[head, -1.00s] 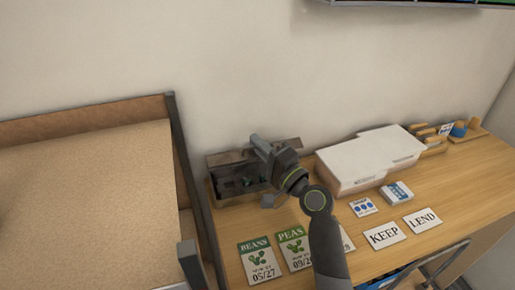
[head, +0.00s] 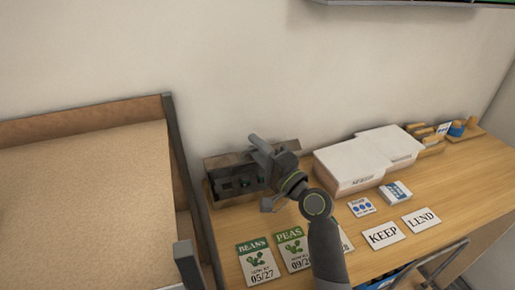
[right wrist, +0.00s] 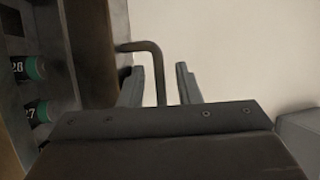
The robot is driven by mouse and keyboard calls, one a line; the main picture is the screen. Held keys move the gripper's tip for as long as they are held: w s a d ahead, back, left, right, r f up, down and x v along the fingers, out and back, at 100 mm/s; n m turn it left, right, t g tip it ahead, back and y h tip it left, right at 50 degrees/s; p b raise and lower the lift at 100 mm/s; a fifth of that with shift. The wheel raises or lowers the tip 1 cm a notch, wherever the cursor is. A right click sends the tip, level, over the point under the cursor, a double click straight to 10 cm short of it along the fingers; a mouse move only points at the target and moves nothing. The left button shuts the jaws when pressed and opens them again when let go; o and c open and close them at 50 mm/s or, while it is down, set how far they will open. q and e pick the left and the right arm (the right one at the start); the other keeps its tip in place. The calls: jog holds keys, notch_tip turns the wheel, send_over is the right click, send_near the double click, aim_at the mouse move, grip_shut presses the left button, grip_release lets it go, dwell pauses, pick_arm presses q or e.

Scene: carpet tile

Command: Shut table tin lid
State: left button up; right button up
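The dark metal tin (head: 222,187) stands open at the back left of the table, against the wall. Its lid (head: 222,162) is raised at the back, partly hidden by my right gripper. In the right wrist view the lid (right wrist: 94,50) stands upright with a bent rod handle (right wrist: 155,58). My right gripper (right wrist: 160,84) is open, with the rod between its fingers; I cannot tell whether they touch it. Round items with green rims (right wrist: 36,68) are inside the tin. My right gripper (head: 262,165) shows over the tin in the head view. My left gripper is not in view.
A white box (head: 352,165) stands right of the tin. Seed packets (head: 258,263) and word cards (head: 384,235) lie along the front of the wooden table (head: 440,185). A large tan-surfaced framed piece (head: 90,210) stands at the left. The wall is close behind.

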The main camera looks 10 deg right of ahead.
jog(key=b+v, duration=0.4)
jog(key=v, duration=1.3)
jog(key=shift+s+d, duration=0.15)
jog(key=shift+d, duration=0.05)
